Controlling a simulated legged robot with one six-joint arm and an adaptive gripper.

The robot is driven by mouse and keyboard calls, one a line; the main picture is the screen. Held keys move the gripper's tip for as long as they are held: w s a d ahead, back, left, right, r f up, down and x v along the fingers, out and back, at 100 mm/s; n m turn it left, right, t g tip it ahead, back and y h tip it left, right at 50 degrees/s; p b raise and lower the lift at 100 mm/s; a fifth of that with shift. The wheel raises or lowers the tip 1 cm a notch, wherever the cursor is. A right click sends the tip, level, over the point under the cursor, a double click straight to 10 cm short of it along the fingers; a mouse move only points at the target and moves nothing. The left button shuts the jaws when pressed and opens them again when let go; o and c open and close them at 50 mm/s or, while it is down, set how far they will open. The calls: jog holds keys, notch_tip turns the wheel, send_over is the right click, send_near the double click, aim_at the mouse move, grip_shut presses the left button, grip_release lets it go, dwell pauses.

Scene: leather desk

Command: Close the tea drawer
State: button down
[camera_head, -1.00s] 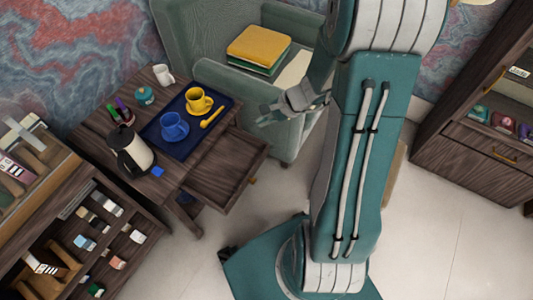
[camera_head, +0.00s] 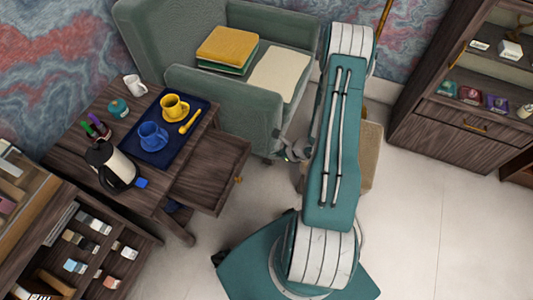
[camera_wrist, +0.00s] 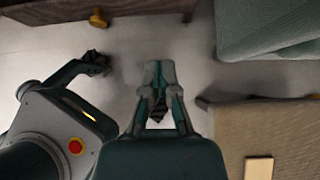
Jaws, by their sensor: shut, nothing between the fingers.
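The tea drawer (camera_head: 212,172) sticks out open from the right side of the dark wooden side table (camera_head: 70,150). Its inside looks empty, and a small brass knob (camera_head: 238,179) is on its front. In the wrist view, the drawer's dark front (camera_wrist: 45,12) and the knob (camera_wrist: 97,18) show at the top left. My gripper (camera_head: 292,150) is to the right of the drawer, apart from it, partly hidden by my arm in the head view. In the wrist view my gripper (camera_wrist: 160,66) is shut and empty, with floor beyond the fingertips.
A blue tray (camera_head: 150,157) with a blue cup and a yellow cup stands on the table, beside a kettle (camera_head: 112,165). A green armchair (camera_head: 190,90) is behind the drawer. A beige box (camera_head: 368,150) is right of my arm.

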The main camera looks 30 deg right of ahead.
aim_at(245, 155)
jog(key=x, duration=0.3)
jog(key=r+x, duration=0.1)
jog(key=x, duration=0.2)
jog(key=w+a+x, duration=0.1)
jog(key=x, duration=0.3)
jog(key=shift+r, duration=0.25)
jog(key=shift+w+a, duration=0.3)
jog(key=shift+w, duration=0.3)
jog(key=w+a, duration=0.3)
jog(key=w, duration=0.1)
jog(key=w+a, duration=0.4)
jog(key=w, duration=0.1)
jog(key=w+a, duration=0.3)
jog(key=w, duration=0.2)
jog(key=shift+a, duration=0.15)
